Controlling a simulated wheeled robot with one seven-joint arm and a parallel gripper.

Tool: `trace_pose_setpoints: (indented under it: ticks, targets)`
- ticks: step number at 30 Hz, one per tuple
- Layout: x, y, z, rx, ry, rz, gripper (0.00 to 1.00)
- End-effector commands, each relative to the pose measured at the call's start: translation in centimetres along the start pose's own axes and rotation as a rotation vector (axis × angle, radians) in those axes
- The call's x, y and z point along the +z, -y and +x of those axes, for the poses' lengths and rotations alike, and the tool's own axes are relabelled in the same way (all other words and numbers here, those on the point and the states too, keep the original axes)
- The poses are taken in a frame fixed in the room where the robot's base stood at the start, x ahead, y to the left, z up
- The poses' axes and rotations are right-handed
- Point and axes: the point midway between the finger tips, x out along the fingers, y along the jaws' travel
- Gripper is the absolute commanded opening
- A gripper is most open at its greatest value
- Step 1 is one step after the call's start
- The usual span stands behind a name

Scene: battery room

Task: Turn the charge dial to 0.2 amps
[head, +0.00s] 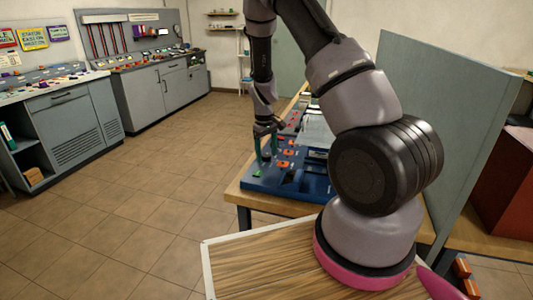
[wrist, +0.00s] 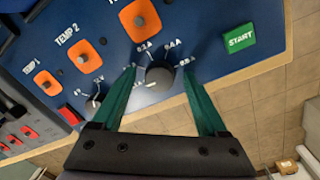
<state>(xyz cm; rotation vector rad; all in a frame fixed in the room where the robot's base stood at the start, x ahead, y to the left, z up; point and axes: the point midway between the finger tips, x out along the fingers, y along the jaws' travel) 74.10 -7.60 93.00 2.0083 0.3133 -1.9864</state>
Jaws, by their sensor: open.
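The charge dial (wrist: 160,74) is a dark round knob on the blue panel (wrist: 215,30) in the wrist view, with small white amp markings around its upper side. One marking at its upper left seems to read 0.2 A; the text is small. I cannot tell clearly which marking the dial points to. My gripper (wrist: 159,71) is open, its two green fingers on either side of the dial, with gaps showing. Contact with the dial is not visible. In the head view my gripper (head: 266,146) points down at the panel (head: 311,189), and the dial cannot be made out.
A smaller dark dial (wrist: 92,103) sits left of the charge dial. Orange plates with grey knobs (wrist: 88,55) and a green START button (wrist: 240,38) are nearby. A tall grey-green partition (head: 445,95) stands right of my arm. Tiled floor (head: 150,190) is clear at left.

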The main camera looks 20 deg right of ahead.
Motion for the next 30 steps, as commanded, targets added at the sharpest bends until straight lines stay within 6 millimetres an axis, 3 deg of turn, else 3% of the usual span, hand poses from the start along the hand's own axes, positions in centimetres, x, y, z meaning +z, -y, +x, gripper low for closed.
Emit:
trace_pose_setpoints:
  ticks: [7, 13, 23, 30]
  targets:
    - [-0.01, 0.00, 0.05, 0.000, -0.001, 0.000, 0.76]
    - [-0.01, -0.01, 0.04, 0.000, 0.000, 0.000, 0.00]
    - [-0.01, -0.02, 0.03, 0.000, 0.002, 0.039, 0.00]
    - [-0.03, 0.00, 0.06, 0.000, 0.010, 0.176, 0.00]
